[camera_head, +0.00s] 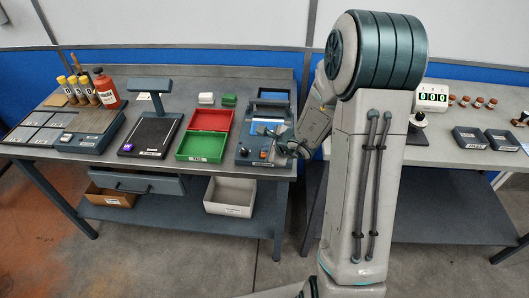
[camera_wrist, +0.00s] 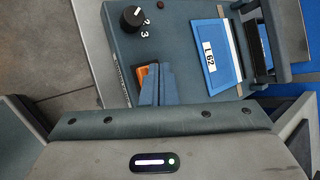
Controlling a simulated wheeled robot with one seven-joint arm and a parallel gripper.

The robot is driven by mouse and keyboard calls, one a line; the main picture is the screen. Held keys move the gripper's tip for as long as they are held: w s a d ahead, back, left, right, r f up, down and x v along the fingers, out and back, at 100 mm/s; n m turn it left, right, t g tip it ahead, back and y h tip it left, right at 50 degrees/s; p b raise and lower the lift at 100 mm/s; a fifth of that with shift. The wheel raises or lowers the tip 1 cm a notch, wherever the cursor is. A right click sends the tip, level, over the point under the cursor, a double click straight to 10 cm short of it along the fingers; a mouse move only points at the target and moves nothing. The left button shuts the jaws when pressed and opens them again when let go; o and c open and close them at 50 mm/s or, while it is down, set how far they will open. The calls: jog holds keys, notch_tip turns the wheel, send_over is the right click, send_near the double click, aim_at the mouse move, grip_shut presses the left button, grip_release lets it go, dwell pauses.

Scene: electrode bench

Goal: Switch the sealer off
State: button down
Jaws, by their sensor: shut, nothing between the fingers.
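The sealer (camera_head: 244,146) is a blue-grey machine at the right end of the left bench. Its orange switch (camera_head: 263,154) is on the front part, and a black dial (camera_head: 243,152) sits left of it. In the wrist view the switch (camera_wrist: 142,80) shows beside the fingertips and is partly hidden by them; the dial (camera_wrist: 132,19) with numbers is beyond. My gripper (camera_wrist: 157,73) is shut and empty, its fingertips at the switch; I cannot tell whether they touch it. In the head view my gripper (camera_head: 284,148) is at the sealer's front right. The switch's position is unclear.
A blue pouch labelled L 62 (camera_wrist: 211,71) lies on the sealer near its raised bar (camera_wrist: 267,32). Left of the sealer are a green tray (camera_head: 183,157), a red tray (camera_head: 228,119) and a black-topped stand (camera_head: 128,150). A second bench (camera_head: 430,154) stands at right.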

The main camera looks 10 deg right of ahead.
jog(key=shift+r+p, duration=0.35)
jog(key=shift+r, duration=0.3)
jog(key=shift+r+p, duration=1.9)
jog(key=shift+r, duration=1.1)
